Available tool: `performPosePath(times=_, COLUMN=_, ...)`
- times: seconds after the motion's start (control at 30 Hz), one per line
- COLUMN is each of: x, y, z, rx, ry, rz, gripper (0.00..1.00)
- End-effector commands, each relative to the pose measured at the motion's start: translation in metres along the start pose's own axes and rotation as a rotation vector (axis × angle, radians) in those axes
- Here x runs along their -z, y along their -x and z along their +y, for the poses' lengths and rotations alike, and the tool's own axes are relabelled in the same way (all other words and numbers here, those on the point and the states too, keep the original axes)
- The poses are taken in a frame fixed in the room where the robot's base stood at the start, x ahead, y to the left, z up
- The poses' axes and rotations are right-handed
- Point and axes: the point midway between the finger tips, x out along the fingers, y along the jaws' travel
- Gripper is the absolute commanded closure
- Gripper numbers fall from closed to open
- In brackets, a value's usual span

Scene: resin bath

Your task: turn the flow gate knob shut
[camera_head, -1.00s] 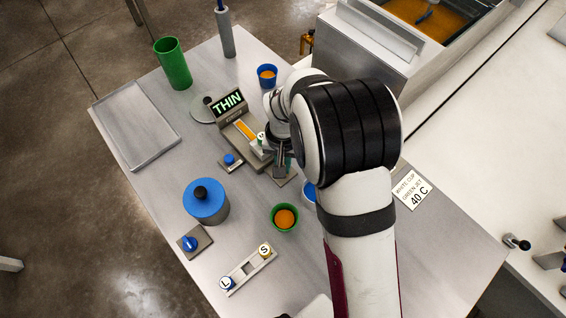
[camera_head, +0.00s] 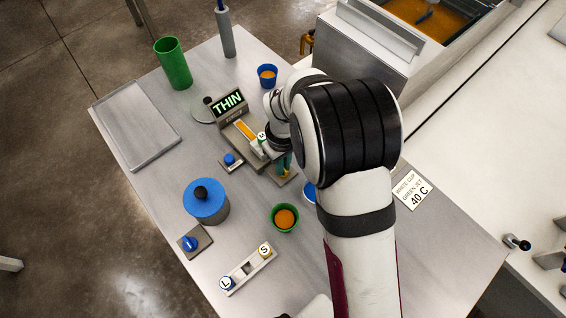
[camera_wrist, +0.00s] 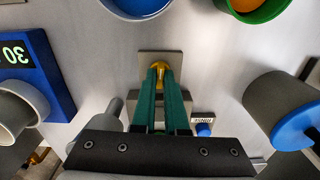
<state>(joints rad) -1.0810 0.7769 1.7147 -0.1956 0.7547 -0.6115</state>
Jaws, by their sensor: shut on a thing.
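A yellow knob (camera_wrist: 158,70) sits on a small square grey plate (camera_wrist: 174,58) in the wrist view. My gripper (camera_wrist: 160,76) has its two teal fingers closed around the knob from either side, and they hide most of it. In the head view my gripper (camera_head: 285,165) is low over the same plate (camera_head: 282,180), right of the grey stand with the lit THIN sign (camera_head: 228,103). My arm hides part of this area. A second knob, blue (camera_head: 190,243), stands on its own plate at the front left, apart from my gripper.
A blue-lidded pot (camera_head: 205,203), a green cup (camera_head: 285,217) with orange liquid and a block with L and S pieces (camera_head: 246,270) stand nearby. A blue button marked RINSE (camera_wrist: 204,129) is close to my fingers. An empty tray (camera_head: 137,125) lies at left.

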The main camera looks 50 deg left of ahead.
Motion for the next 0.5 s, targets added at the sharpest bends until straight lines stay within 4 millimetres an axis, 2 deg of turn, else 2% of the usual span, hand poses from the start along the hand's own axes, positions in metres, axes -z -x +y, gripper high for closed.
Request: performPosePath(times=0.5, x=-0.0012, y=0.0002, z=-0.0004, rx=0.002, ry=0.090, rz=-0.003, gripper=1.00)
